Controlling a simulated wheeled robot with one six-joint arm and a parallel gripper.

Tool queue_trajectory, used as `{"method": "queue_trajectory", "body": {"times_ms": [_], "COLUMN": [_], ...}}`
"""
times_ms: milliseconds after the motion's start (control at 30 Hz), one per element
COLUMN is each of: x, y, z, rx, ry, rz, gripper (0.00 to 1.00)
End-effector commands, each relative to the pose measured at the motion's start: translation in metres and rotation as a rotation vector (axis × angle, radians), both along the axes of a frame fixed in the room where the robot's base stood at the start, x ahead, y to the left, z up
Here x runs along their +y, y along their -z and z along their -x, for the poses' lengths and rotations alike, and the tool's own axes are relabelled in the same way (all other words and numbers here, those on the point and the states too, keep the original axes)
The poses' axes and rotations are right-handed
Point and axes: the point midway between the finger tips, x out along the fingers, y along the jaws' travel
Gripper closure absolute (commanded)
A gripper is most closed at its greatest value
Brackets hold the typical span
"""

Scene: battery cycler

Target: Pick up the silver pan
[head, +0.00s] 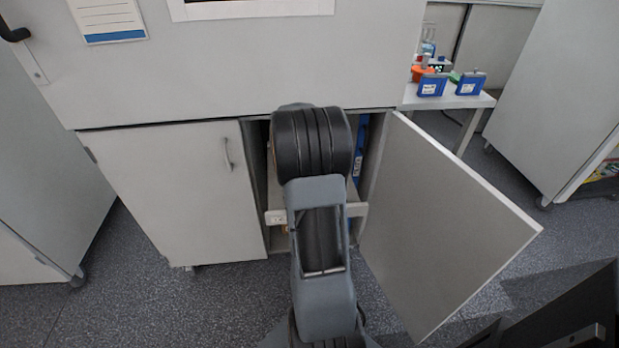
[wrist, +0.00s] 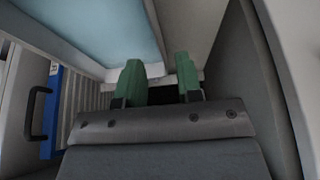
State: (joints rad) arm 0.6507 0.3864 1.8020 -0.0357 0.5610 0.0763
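No silver pan can be made out in either view. My gripper (wrist: 159,75) shows in the wrist view with its two green fingers apart and nothing visible between them. In the head view my arm reaches into the open cabinet (head: 258,190) under the large grey unit, and the arm hides my gripper and most of the interior. A pale blue flat surface (wrist: 105,28) lies beyond the fingers at the upper left of the wrist view.
The right cabinet door (head: 435,225) stands open close to my arm; the left door (head: 180,185) is shut. A blue item (head: 359,150) stands inside, at the right. A side table (head: 420,101) with blue boxes (head: 432,87) is at back right. Floor (head: 150,300) is clear at front left.

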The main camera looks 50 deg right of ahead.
Motion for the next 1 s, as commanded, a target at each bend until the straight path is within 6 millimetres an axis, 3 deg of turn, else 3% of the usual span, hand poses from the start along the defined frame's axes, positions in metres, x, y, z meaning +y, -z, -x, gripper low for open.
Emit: {"method": "queue_trajectory", "body": {"times_ms": [167, 500, 867, 1000], "x": [-0.002, -0.013, -0.015, -0.015], "y": [0.009, 0.047, 0.053, 0.053], "z": [-0.002, -0.014, -0.015, -0.015], "rx": [0.001, 0.001, 0.000, 0.000], "ry": [0.000, -0.001, 0.000, 0.000], "rz": [-0.001, 0.000, 0.000, 0.000], "gripper": [0.67, 0.67, 0.67, 0.80]}}
